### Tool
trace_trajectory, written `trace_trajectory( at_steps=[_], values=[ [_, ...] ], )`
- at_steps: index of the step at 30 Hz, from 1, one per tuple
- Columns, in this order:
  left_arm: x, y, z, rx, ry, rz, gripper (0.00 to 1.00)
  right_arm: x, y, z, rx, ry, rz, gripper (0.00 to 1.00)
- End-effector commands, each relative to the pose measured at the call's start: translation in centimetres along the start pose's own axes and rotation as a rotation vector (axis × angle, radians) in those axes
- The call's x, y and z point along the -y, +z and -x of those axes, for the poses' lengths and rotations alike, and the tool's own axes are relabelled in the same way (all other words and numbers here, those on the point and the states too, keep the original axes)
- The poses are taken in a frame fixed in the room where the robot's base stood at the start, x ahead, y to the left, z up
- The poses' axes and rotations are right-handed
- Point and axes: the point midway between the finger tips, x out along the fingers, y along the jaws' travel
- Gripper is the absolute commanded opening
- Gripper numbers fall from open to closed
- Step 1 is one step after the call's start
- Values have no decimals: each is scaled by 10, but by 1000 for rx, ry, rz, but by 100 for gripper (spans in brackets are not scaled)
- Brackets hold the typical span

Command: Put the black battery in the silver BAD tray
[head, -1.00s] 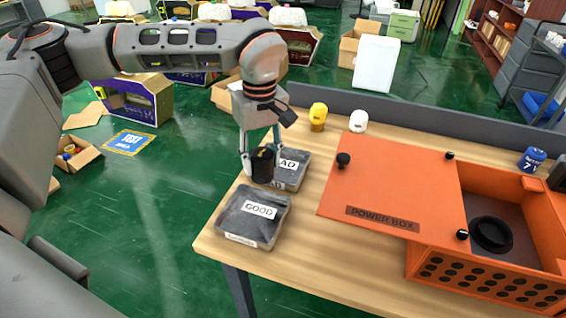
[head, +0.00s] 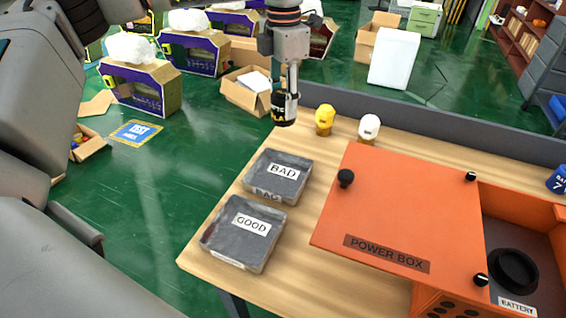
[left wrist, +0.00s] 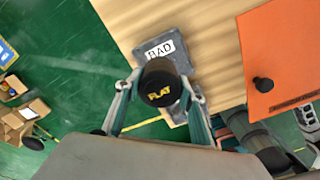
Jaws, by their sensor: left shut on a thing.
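My left gripper (head: 285,108) is shut on the black battery (head: 283,114), holding it upright in the air near the table's back left edge, behind the BAD tray in the head view. In the left wrist view the battery (left wrist: 163,84) shows its round top with yellow "FLAT" lettering, between the fingers of the gripper (left wrist: 160,98). The grey BAD tray (head: 292,165) lies on the table with nothing seen on it. In the left wrist view the battery covers part of the BAD tray (left wrist: 181,62).
The GOOD tray (head: 245,248) lies just in front of the BAD tray. A yellow battery (head: 325,120) and a white one (head: 369,128) stand near the back edge. The orange power box (head: 400,195) fills the table's right. Bare wood (head: 285,270) shows between trays and box.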

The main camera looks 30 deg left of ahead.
Motion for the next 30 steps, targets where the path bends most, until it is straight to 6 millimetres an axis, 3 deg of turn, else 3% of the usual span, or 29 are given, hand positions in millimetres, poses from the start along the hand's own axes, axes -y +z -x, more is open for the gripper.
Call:
trace_trajectory(
  at_steps=[3,13,23,30],
  values=[
    [0,-1,-32,-3,-3,-1,6,1,3,0,3,-1,-1,46],
    [1,0,-106,-2,-2,-3,6,2,4,-1,4,-2,-1,46],
    [0,0,-132,1,0,-4,6,2,4,-1,3,-2,-1,46],
    [0,0,-165,0,-1,-5,6,2,4,-2,3,-2,-1,46]
  ],
)
